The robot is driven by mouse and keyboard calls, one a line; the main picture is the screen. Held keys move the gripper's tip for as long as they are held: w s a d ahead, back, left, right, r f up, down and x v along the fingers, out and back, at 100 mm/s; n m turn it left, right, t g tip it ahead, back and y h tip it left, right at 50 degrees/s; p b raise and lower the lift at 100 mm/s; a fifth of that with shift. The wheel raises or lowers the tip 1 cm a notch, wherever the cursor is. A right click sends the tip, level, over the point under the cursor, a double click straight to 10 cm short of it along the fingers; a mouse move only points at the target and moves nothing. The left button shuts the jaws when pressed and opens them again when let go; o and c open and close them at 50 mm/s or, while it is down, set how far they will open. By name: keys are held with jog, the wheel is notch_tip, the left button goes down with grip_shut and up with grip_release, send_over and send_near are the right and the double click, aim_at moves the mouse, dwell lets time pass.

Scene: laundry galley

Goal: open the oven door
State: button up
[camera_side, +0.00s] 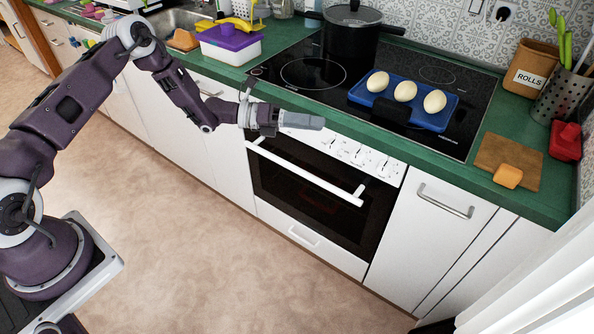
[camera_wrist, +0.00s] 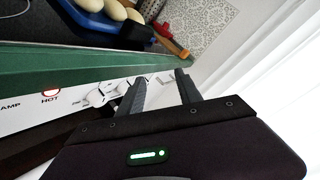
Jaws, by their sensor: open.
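The oven (camera_side: 320,190) is built in under the hob, with a black glass front and a white frame. Its door looks closed. The white bar handle (camera_side: 306,172) runs across the upper part of the door. My gripper (camera_side: 318,122) is in front of the control panel, above the handle and apart from it, with its fingers pointing right. In the wrist view my gripper (camera_wrist: 160,90) shows two dark fingers spread apart with nothing between them. The white control panel (camera_side: 352,152) with several knobs is partly hidden behind my gripper; the handle is not clear in the wrist view.
The green counter edge (camera_side: 400,150) lies just behind my gripper. A cutting board (camera_side: 490,155) lies at the right. The floor (camera_side: 200,240) before the oven is clear.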

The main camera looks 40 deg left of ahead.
jog(key=w+a+f+n+t+y, duration=0.15)
jog(key=a+f+n+t, duration=0.25)
jog(key=f+n, duration=0.4)
jog(key=n+t+y, duration=0.2)
jog(key=n+y, duration=0.4)
jog(key=n, duration=0.2)
send_near(296, 171)
jog(key=r+x, duration=0.1)
jog(key=x, duration=0.3)
jog(key=shift+n+y, duration=0.3)
jog(key=shift+y, duration=0.05)
jog(key=x, duration=0.3)
jog(key=f+x, duration=0.1)
jog(key=x, duration=0.2)
jog(key=shift+a+f, duration=0.15)
jog(key=shift+f, duration=0.05)
jog(key=shift+w, duration=0.35)
grip_shut()
jog(key=shift+s+f, duration=0.1)
